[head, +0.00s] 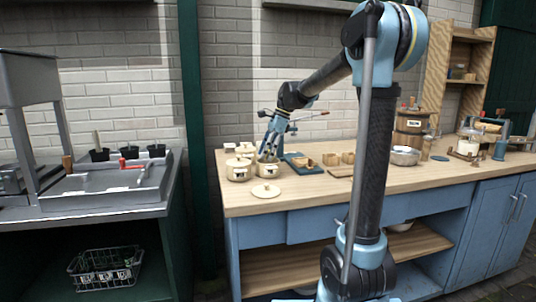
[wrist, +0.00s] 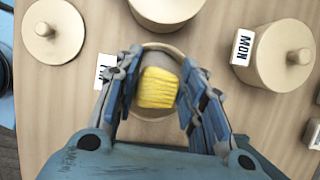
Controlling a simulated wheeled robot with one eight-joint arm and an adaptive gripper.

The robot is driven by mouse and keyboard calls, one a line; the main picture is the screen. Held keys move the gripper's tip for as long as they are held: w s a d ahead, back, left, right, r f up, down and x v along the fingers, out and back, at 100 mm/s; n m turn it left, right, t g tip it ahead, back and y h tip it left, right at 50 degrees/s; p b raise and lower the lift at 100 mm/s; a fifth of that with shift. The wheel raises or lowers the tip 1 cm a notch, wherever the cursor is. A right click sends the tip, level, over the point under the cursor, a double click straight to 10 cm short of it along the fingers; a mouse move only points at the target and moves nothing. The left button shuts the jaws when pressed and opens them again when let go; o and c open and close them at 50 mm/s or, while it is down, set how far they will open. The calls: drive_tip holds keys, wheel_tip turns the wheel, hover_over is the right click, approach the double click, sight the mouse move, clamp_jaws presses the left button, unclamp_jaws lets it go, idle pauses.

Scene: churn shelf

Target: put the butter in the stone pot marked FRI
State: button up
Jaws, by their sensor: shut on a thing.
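My gripper (head: 269,150) is over the worktop's left end, pointing down at an open stone pot (head: 266,184). In the wrist view its fingers (wrist: 159,76) are shut on the yellow, ridged butter (wrist: 158,90). The butter is over or within the mouth of the open pot (wrist: 163,47); its exact height is unclear. The pot's white label (wrist: 103,68) is mostly hidden by a finger; only part of its lettering shows. A round lid with a knob (wrist: 53,30) lies on the worktop, also in the head view (head: 266,191).
A lidded pot marked MON (wrist: 272,57) stands close by, and another pot (wrist: 167,10) is just behind. In the head view, wooden blocks (head: 331,159), a metal bowl (head: 405,156) and a barrel (head: 411,124) stand farther right. The worktop's front strip (head: 330,188) is clear.

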drive_tip(key=shift+f, duration=0.9)
idle(0.5)
idle(0.5)
drive_tip(key=o, duration=1.1)
drive_tip(key=shift+c, duration=0.2)
drive_tip(key=c, duration=0.4)
drive_tip(key=shift+r, duration=0.15)
drive_tip(key=shift+v, duration=5)
